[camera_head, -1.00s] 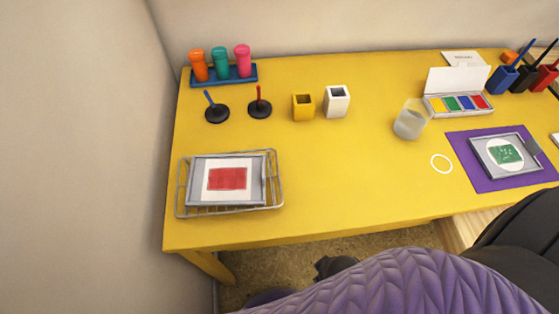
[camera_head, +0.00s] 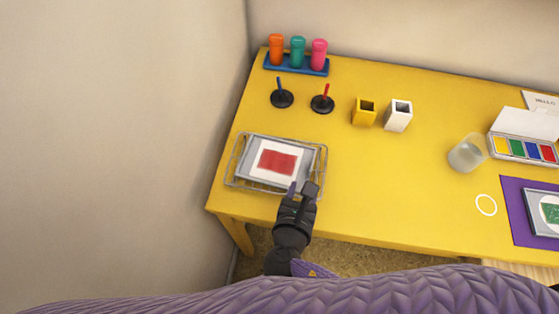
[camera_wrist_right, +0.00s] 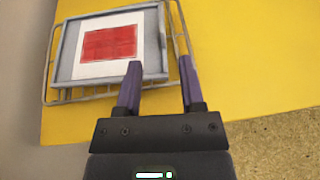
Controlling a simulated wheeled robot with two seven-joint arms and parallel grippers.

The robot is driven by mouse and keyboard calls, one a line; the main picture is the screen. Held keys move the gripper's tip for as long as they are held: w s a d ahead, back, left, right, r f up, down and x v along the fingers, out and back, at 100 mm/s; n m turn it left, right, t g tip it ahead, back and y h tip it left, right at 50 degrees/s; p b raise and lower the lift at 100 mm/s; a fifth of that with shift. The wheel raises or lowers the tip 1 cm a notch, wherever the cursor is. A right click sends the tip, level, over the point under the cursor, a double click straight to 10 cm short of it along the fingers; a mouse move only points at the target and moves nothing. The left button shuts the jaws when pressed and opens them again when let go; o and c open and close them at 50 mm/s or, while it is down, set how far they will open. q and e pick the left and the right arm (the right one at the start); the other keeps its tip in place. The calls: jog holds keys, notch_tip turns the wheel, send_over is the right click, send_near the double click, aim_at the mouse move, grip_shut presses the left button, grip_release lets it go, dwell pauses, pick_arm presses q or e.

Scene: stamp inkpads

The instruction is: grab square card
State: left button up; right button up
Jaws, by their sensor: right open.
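A white card with a red printed patch (camera_head: 277,161) lies in a grey tray (camera_head: 246,153) on a wire rack (camera_head: 325,166) at the table's front left. The card's red patch (camera_wrist_right: 108,44) also shows in the right wrist view. My right gripper (camera_head: 303,188) is at the rack's front right corner in the head view. Its two purple fingers (camera_wrist_right: 161,65) are apart with nothing between them. In the wrist view the left finger overlaps the tray's lower edge, and the right finger is just past the rack's side. My left gripper is not in view.
A blue stand (camera_head: 297,65) with several coloured bottles and two black-based stamps (camera_head: 282,99) are behind the rack. The table middle is clear.

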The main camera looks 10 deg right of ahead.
aim_at(310, 172)
jog(key=b+x, duration=0.2)
jog(key=x, duration=0.5)
jog(key=shift+w+d, duration=0.3)
jog(key=shift+w+r, duration=0.1)
jog(key=shift+w, duration=0.05)
grip_shut()
